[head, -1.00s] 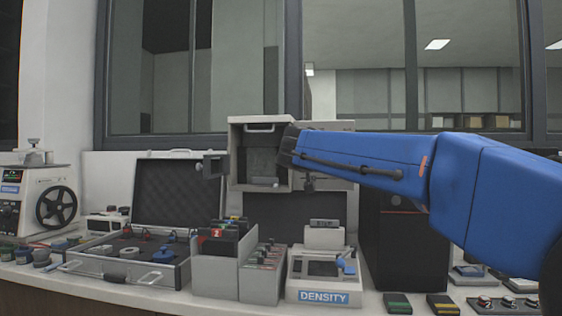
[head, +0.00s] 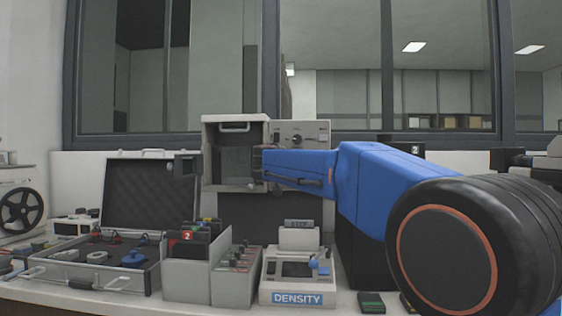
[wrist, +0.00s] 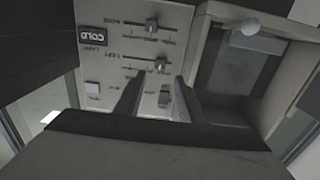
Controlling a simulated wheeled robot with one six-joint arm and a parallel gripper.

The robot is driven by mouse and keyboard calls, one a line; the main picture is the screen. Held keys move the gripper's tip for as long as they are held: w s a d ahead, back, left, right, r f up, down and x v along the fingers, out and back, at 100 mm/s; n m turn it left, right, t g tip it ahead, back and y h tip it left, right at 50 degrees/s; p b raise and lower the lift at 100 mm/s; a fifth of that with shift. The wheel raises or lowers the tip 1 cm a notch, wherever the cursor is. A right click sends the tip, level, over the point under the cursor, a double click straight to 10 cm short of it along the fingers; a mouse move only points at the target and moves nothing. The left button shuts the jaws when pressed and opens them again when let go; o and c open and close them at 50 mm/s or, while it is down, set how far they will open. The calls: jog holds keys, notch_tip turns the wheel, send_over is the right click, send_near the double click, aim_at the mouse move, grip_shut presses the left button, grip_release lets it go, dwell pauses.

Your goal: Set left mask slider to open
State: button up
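The press's control panel (wrist: 134,60) fills the middle of the wrist view, with lettering tilted and hard to read. A slider (wrist: 160,64) near a label like "LEFT" has a small light knob on a dark horizontal slot. Another slider (wrist: 151,26) lies above it in the picture. My gripper (wrist: 157,82) is open, its two dark fingers apart and nothing held between them. The LEFT knob shows just beyond the fingertips, between their lines; I cannot tell whether they touch. In the head view my gripper (head: 259,165) is at the press housing (head: 222,124), and my arm hides part of it.
On the bench stand an open case (head: 92,283), a grey card bin (head: 187,280) and a DENSITY device (head: 297,298).

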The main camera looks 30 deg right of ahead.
jog(key=x, duration=0.7)
jog(key=shift+w+d, duration=0.2)
jog(key=shift+w, duration=0.05)
grip_shut()
